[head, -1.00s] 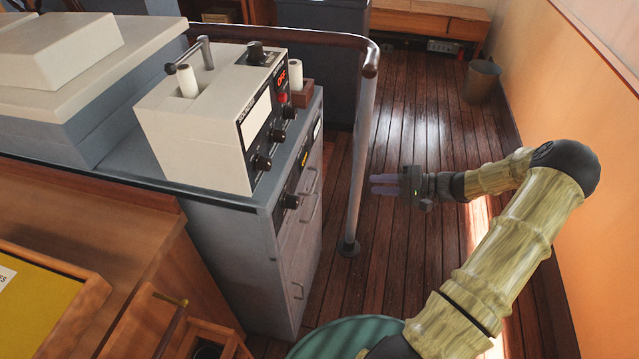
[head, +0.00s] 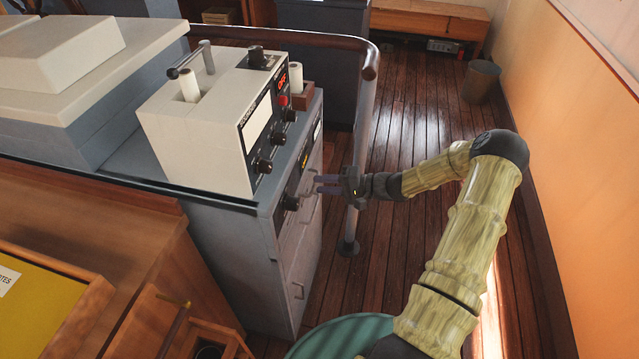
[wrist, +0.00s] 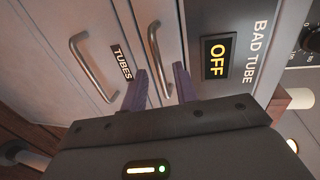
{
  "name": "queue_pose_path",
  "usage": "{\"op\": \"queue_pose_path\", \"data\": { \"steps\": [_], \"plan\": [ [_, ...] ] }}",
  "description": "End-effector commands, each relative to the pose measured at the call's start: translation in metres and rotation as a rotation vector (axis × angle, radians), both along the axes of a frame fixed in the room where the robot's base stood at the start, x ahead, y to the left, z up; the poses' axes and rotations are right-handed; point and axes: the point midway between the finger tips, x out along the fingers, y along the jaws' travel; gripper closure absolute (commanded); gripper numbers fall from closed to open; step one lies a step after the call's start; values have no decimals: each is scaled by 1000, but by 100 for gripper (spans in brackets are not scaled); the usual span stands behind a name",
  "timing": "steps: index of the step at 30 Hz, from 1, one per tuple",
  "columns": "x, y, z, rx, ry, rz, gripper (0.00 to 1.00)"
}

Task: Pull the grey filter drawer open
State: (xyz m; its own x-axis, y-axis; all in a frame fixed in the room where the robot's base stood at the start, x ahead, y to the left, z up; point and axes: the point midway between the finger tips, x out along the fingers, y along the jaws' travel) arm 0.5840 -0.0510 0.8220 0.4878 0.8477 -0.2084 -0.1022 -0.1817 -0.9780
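The grey cabinet (head: 255,275) under the cream tester has several drawer fronts with bar handles on its right face. In the wrist view, one bar handle (wrist: 159,60) is on the narrow front beside the OFF panel. Another handle (wrist: 94,68) is on the front labelled TUBES (wrist: 122,62). I see no filter label, so I cannot tell which is the filter drawer. The fronts look shut. My gripper (head: 317,184) is open and empty, pointing at the cabinet near the upper handles. In the wrist view its fingers (wrist: 160,86) straddle the line of the narrow front's handle, with no clear contact.
A railing post (head: 357,150) stands close by my gripper and wrist. The cream tester (head: 195,135) with knobs sits on the cabinet. A teal round thing (head: 340,338) is low in front. Wooden floor (head: 425,110) is clear behind, with a bin (head: 480,82) by the orange wall.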

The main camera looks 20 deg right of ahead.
Motion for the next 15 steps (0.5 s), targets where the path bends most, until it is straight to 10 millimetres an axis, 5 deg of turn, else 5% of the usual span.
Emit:
{"op": "queue_pose_path", "data": {
  "steps": [13,15],
  "plan": [
    [9,15,-4,0,0,0,70],
    [9,15,-4,0,-1,0,80]
  ]
}}
